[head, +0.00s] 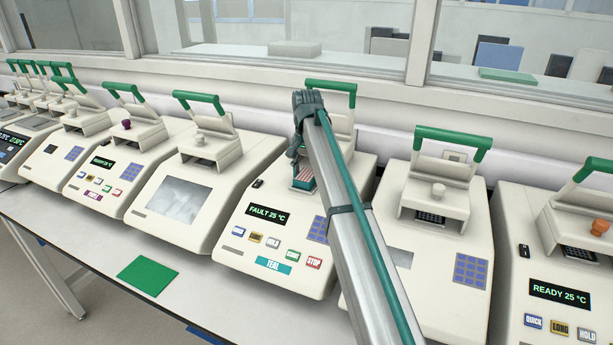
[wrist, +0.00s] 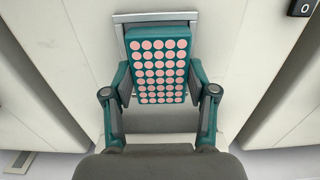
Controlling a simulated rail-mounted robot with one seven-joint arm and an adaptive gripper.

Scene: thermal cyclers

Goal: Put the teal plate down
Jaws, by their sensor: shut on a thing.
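The teal plate (wrist: 158,65), with rows of pink wells, sits between the two fingers of my gripper (wrist: 160,85) in the wrist view. My gripper is shut on its sides. A grey-framed recess (wrist: 122,22) shows beyond and beside the plate. In the head view my gripper (head: 298,165) is at the open-lidded cycler labelled TEAL (head: 273,265), whose screen reads FAULT 25 °C. The plate (head: 304,181) partly shows there below my gripper, over the block area. My arm covers part of this cycler. I cannot tell whether the plate touches the block.
Similar cyclers with raised green-handled lids stand close on both sides, including a blank-screened one (head: 185,195) and one reading READY 25 °C (head: 555,285). A flat green mat (head: 147,276) lies on the bench (head: 85,235) in front. Bare bench surrounds the mat.

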